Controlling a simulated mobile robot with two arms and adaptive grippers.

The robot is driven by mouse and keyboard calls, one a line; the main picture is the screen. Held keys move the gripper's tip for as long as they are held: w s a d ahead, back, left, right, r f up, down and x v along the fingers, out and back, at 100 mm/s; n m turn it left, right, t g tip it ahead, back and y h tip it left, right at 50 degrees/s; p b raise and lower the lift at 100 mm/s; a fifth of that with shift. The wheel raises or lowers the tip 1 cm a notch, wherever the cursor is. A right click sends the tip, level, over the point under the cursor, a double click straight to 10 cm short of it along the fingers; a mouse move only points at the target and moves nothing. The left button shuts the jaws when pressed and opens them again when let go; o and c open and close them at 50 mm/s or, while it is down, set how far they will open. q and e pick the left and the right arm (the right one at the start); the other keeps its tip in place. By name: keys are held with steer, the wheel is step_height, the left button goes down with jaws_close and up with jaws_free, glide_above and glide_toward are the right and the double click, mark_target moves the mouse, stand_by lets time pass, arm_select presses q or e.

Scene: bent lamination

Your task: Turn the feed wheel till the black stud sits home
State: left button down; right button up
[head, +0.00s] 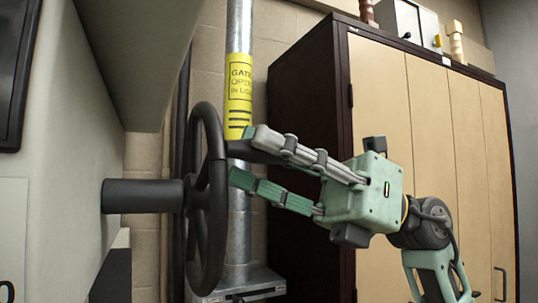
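The black feed wheel (208,215) is seen nearly edge-on at centre left, on a thick dark shaft (143,196) from the grey machine. A dark, stud-like piece (240,151) sticks out from the wheel's right side; I cannot tell for sure whether it is the black stud. My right gripper (242,156) comes in from the right with its two fingers spread. The upper finger overlaps the dark piece and the lower finger is below it, with a gap between. I cannot tell whether either finger touches it. My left gripper is out of view.
A grey vertical pipe (239,215) with a yellow label (238,92) stands just behind the wheel and fingertips. A tall cabinet with tan doors (430,120) and dark side fills the right. The machine body (70,130) closes off the left.

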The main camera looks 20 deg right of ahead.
steer(key=v, duration=1.2)
